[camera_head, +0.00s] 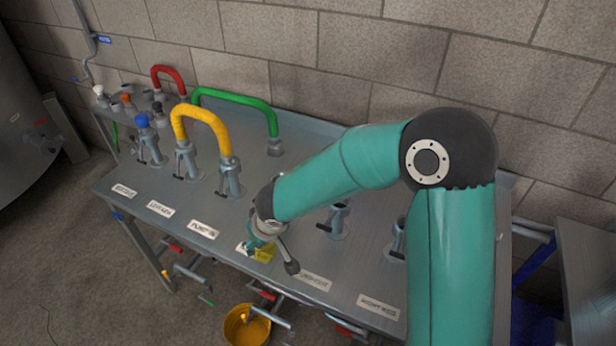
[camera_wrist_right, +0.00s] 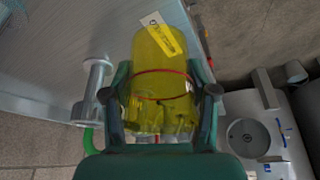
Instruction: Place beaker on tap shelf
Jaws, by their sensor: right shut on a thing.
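The beaker is a see-through yellow vessel with a red ring and a yellow-and-white label, seen in the right wrist view (camera_wrist_right: 152,65). My right gripper (camera_wrist_right: 160,95) is shut on it, with one finger on each side. In the head view the right gripper (camera_head: 264,236) is over the front part of the grey metal bench (camera_head: 285,262), and a little of the yellow beaker (camera_head: 264,254) shows below it. I cannot tell whether the beaker touches the bench top. No separate tap shelf can be made out for certain. My left gripper is not in view.
Yellow (camera_head: 201,115), green (camera_head: 236,97) and red (camera_head: 169,70) bent pipes stand on the bench. Metal fittings and valves (camera_head: 334,222) stand near my right arm. Taps (camera_head: 272,318) jut out below the front edge, above a yellow bucket (camera_head: 240,332) on the floor.

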